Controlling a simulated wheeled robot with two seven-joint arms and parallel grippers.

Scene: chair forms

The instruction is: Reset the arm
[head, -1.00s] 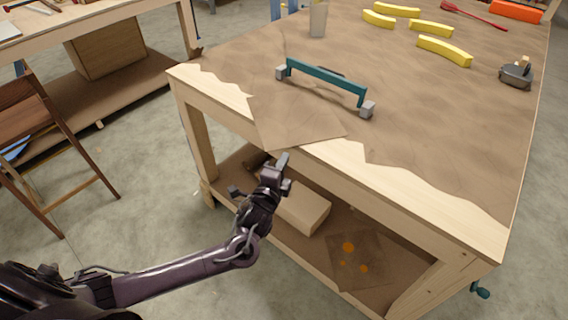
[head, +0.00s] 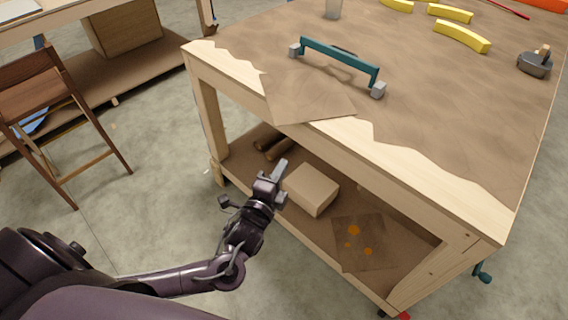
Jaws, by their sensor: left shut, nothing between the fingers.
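My left arm comes in from the lower left of the head view. My left gripper (head: 281,168) is shut and empty, pointing up and away. It shows in front of the workbench's lower shelf, below the level of the bench top (head: 430,110). Nothing is between its fingers. My right gripper does not show.
The workbench holds a teal bar with grey end blocks (head: 338,60), several yellow curved pieces (head: 461,37) and a dark tool (head: 534,64). A box (head: 311,190) lies on its lower shelf. A wooden chair (head: 40,90) stands left. Grey floor between is clear.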

